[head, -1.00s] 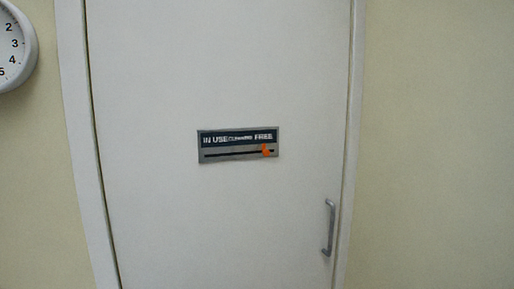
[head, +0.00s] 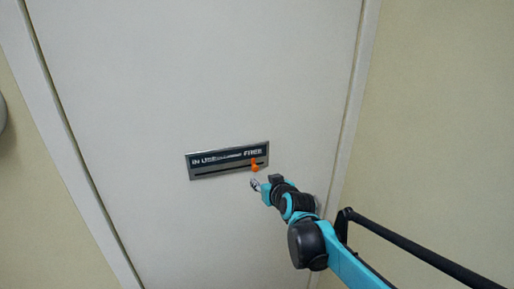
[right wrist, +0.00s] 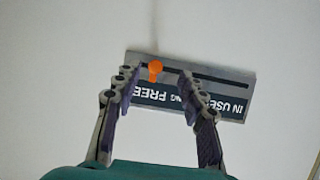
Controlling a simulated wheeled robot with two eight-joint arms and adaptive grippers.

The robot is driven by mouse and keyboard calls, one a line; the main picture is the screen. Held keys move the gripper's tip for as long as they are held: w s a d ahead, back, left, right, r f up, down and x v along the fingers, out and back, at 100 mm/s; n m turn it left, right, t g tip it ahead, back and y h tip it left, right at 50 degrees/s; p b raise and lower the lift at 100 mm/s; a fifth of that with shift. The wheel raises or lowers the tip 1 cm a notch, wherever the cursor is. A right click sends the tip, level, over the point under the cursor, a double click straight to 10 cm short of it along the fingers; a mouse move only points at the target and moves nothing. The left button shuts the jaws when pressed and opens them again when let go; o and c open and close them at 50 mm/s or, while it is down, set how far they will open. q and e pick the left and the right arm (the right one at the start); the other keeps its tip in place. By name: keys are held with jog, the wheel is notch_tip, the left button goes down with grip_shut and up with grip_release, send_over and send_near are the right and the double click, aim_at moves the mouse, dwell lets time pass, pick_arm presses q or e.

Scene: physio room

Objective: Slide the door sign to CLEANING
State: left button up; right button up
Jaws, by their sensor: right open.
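The door sign (head: 228,159) is a grey plate on the white door with a dark strip reading IN USE, CLEANING and FREE from left to right. Its orange slider knob (head: 255,165) sits in the slot under FREE, at the right end. My right gripper (head: 255,184) is just below the knob. In the right wrist view the sign (right wrist: 235,84) appears upside down and the knob (right wrist: 155,70) shows between the open fingertips, nearer the left finger. I cannot tell whether the fingers touch the sign. My left gripper is out of view.
The white door (head: 180,80) fills most of the head view, with its frame (head: 352,100) at the right and plain wall (head: 440,130) beyond. Part of the clock (head: 2,115) shows at the left edge. The door face around the sign is clear.

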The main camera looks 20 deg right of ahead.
aim_at(256, 168)
jog(key=w, duration=0.5)
jog(key=w+f+p, duration=0.1)
jog(key=w, duration=0.2)
jog(key=shift+w, duration=0.1)
grip_shut()
